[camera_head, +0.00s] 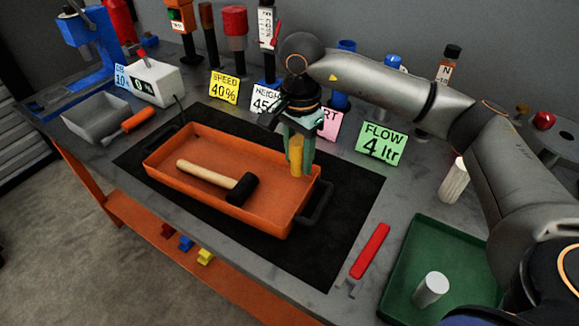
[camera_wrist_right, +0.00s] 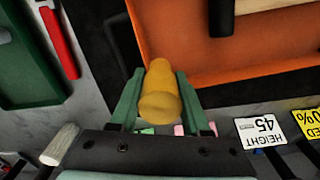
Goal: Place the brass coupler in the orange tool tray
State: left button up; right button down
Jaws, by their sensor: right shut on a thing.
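The brass coupler (camera_head: 296,154) is a yellow-brown cylinder held upright between the green fingers of my right gripper (camera_head: 298,148). In the right wrist view the coupler (camera_wrist_right: 160,92) sits between the two fingers of the gripper (camera_wrist_right: 158,95). The orange tool tray (camera_head: 170,157) lies on a black mat, and a hammer (camera_head: 222,179) lies inside it. In the head view the coupler overlaps the tray's right end near its far wall; whether it touches the tray floor I cannot tell. My left gripper is not in view.
A green tray (camera_head: 400,286) with a pale cylinder (camera_head: 431,289) is at the right, beside a red-handled tool (camera_head: 370,250). Label cards, including a green FLOW card (camera_head: 380,144), and bottles line the back. A grey bin (camera_head: 96,117) stands at the left.

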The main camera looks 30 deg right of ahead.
jog(key=w+f, duration=0.4)
jog(key=f, duration=0.1)
jog(key=shift+w+d+f, duration=0.15)
jog(key=shift+d+f, duration=0.1)
jog(key=shift+d, duration=0.1)
jog(key=shift+f+p, duration=0.55)
jog(key=shift+f, duration=0.95)
jog(key=shift+f, duration=0.25)
jog(key=shift+c, duration=1.8)
grip_release()
jog(key=shift+r, duration=0.1)
notch_tip(320, 180, up, 12)
jog(key=b, duration=0.1)
jog(key=shift+r, duration=0.2)
